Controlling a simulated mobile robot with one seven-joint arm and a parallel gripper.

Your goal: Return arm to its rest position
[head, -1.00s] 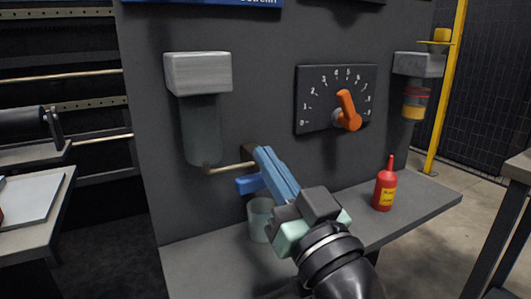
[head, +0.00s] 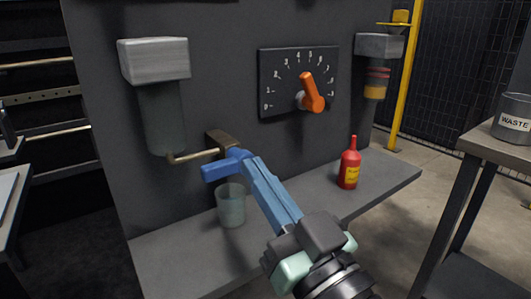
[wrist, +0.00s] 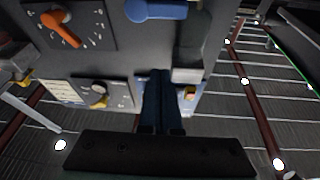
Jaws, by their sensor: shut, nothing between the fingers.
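My gripper (head: 252,164) has two blue fingers pressed together with nothing between them. In the head view it points up and left, its tips overlapping the right end of a blue lever handle (head: 218,169). I cannot tell from this view whether they touch. In the wrist view the shut fingers (wrist: 156,84) show at centre, and the blue handle (wrist: 155,10) lies above them, apart in the picture. The handle sits by a brass valve (head: 220,139) on the dark panel. A greenish cup (head: 231,207) stands on the shelf below, left of my gripper.
A dial with an orange pointer (head: 311,92) is on the panel (head: 225,60). A red bottle (head: 349,168) stands on the shelf (head: 170,262), right of my gripper. A waste can (head: 513,120) stands on a table at the right. Open floor lies between shelf and table.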

